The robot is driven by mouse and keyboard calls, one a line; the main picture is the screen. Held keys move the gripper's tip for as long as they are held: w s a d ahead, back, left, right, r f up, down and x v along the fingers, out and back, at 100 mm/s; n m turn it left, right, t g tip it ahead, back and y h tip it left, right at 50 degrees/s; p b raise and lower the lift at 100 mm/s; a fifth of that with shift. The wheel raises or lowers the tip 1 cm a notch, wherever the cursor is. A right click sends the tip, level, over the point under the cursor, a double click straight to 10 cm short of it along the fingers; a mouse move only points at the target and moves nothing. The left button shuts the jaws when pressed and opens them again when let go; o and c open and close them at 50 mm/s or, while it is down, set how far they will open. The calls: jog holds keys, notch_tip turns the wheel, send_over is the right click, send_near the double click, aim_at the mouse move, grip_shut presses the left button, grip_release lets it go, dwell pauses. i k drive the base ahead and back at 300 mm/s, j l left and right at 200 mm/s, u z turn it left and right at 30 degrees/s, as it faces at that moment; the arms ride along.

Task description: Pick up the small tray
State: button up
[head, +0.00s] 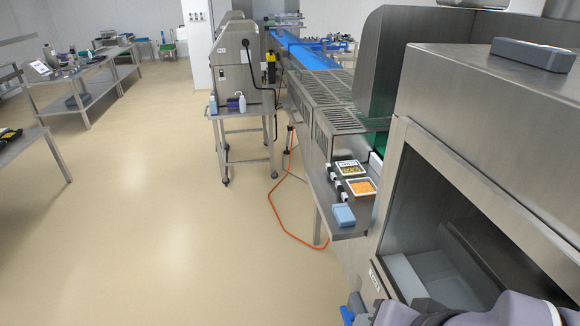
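Two small white trays sit side by side on a narrow steel side shelf at the right of the head view. The nearer tray (363,194) holds orange food. The farther tray (337,166) holds greenish-yellow food and looks slightly smaller, partly from distance. I cannot tell which one the task names. Both lie flat and apart from me. My gripper is not in view; only parts that look like my own arm show at the bottom right edge.
A blue box (343,215) and several dark-and-white small items (336,185) lie on the shelf's left side by the trays. A steel machine with an open dark chamber (440,215) stands right. An orange cable (283,222) crosses the floor. Open floor (150,230) lies left.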

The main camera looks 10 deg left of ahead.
aim_at(349, 169)
jog(key=j+z, duration=0.4)
jog(key=j, duration=0.5)
jog(key=i+j+z, duration=0.6)
jog(key=j, duration=0.3)
jog(key=i+j+z, duration=0.2)
jog(key=j, duration=0.15)
jog(key=i+j+z, duration=0.2)
jog(key=j, duration=0.2)
jog(key=j+z, duration=0.2)
jog(key=j, duration=0.2)
jog(key=i+j+z, duration=0.2)
jog(key=i+j, duration=0.15)
